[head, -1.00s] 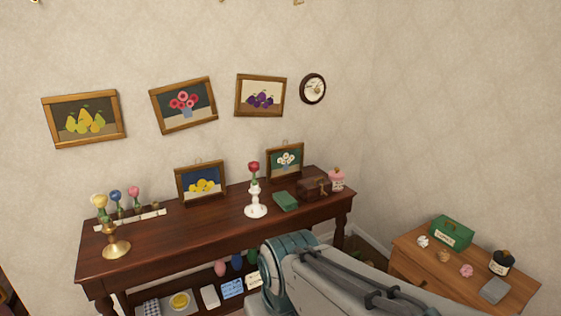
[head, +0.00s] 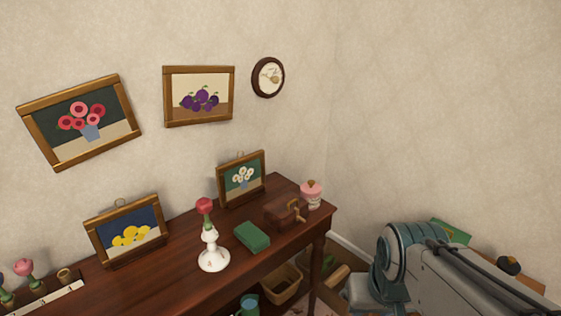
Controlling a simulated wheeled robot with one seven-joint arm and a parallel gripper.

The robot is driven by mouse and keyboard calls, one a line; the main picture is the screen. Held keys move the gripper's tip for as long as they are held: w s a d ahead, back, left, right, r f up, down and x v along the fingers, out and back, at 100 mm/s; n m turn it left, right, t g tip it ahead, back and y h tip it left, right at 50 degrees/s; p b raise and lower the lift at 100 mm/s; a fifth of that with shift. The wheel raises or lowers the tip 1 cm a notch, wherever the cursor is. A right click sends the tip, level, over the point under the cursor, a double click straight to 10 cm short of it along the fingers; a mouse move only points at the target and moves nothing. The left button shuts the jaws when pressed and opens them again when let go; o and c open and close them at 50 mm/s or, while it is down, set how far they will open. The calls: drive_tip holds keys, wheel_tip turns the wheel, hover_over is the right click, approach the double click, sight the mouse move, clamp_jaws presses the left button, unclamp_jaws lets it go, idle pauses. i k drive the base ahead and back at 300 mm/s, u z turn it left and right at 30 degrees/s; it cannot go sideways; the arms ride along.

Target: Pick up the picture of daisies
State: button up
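The picture of daisies (head: 242,179) has a wooden frame, a green background and white flowers in a blue vase. It stands upright on the dark wooden table (head: 165,282), leaning at the wall near the table's right end. My arm shows at the lower right of the head view, to the right of the table and apart from the picture. My gripper itself is not visible.
A green box (head: 251,237), a brown chest (head: 287,212) and a cupcake-topped jar (head: 312,194) stand near the picture. A lemon picture (head: 126,231) leans further left. A basket (head: 281,286) sits below.

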sight(237, 177)
drive_tip(key=u, duration=0.2)
drive_tip(key=i, duration=1.5)
drive_tip(key=u, duration=0.65)
